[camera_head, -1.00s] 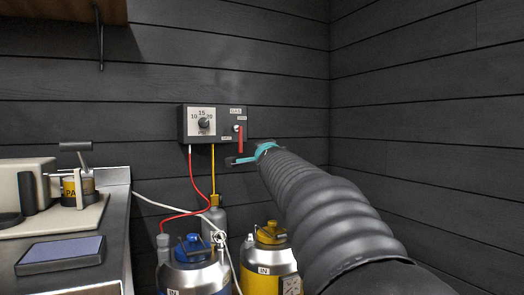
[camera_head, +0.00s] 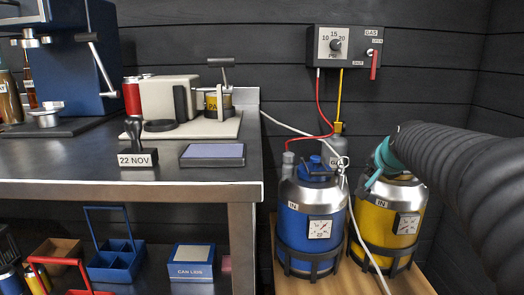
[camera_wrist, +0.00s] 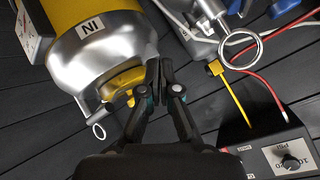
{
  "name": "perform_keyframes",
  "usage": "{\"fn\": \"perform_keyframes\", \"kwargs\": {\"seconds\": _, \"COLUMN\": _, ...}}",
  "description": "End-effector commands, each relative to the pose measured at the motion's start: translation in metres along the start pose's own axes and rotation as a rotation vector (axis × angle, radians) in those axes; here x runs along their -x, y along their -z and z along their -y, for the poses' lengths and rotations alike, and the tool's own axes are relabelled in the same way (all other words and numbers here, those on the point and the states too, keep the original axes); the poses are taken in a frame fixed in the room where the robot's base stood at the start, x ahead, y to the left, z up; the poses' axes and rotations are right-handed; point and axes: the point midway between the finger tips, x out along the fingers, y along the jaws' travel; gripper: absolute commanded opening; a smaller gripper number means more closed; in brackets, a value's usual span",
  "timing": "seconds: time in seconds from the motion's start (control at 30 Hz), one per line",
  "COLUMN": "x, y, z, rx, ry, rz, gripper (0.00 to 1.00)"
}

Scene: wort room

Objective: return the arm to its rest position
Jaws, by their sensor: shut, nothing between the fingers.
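My arm comes in from the right edge of the head view, with a dark ribbed sleeve. My gripper (camera_head: 370,183) has a teal band and shows in front of the upper part of the yellow keg (camera_head: 402,228). In the wrist view my gripper (camera_wrist: 159,76) has its two dark fingers together, with nothing between them. The yellow keg (camera_wrist: 95,15) is beyond the fingers there, its silver shoulder and yellow top close to them in the picture. I cannot tell the exact gap.
The gas panel (camera_head: 345,60) with dial and red lever (camera_head: 374,66) is on the wall. A blue keg (camera_head: 310,230) stands left of the yellow one, with hoses around. A steel counter (camera_head: 215,190) fills the left, carrying a date stamp (camera_head: 138,150) and blue pad (camera_head: 212,154).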

Motion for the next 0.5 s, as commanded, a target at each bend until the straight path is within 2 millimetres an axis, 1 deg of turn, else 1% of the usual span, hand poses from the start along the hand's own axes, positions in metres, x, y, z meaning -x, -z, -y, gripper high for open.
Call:
{"fn": "perform_keyframes", "kwargs": {"seconds": 0.03, "x": 0.012, "y": -0.031, "z": -0.009, "rx": 0.073, "ry": -0.028, "rz": 0.068, "gripper": 0.0}}
{"fn": "perform_keyframes", "kwargs": {"seconds": 0.07, "x": 0.019, "y": -0.048, "z": -0.015, "rx": 0.116, "ry": -0.043, "rz": 0.107, "gripper": 0.0}}
{"fn": "perform_keyframes", "kwargs": {"seconds": 0.1, "x": 0.029, "y": -0.071, "z": -0.023, "rx": 0.174, "ry": -0.062, "rz": 0.157, "gripper": 0.0}}
{"fn": "perform_keyframes", "kwargs": {"seconds": 0.17, "x": 0.044, "y": -0.105, "z": -0.036, "rx": 0.258, "ry": -0.088, "rz": 0.233, "gripper": 0.0}}
{"fn": "perform_keyframes", "kwargs": {"seconds": 0.2, "x": 0.056, "y": -0.127, "z": -0.045, "rx": 0.312, "ry": -0.103, "rz": 0.28, "gripper": 0.0}}
{"fn": "perform_keyframes", "kwargs": {"seconds": 0.27, "x": 0.074, "y": -0.159, "z": -0.059, "rx": 0.391, "ry": -0.122, "rz": 0.348, "gripper": 0.0}}
{"fn": "perform_keyframes", "kwargs": {"seconds": 0.3, "x": 0.088, "y": -0.179, "z": -0.068, "rx": 0.441, "ry": -0.133, "rz": 0.391, "gripper": 0.0}}
{"fn": "perform_keyframes", "kwargs": {"seconds": 0.4, "x": 0.119, "y": -0.224, "z": -0.091, "rx": 0.55, "ry": -0.153, "rz": 0.476, "gripper": 0.0}}
{"fn": "perform_keyframes", "kwargs": {"seconds": 0.5, "x": 0.146, "y": -0.257, "z": -0.11, "rx": 0.626, "ry": -0.163, "rz": 0.524, "gripper": 0.0}}
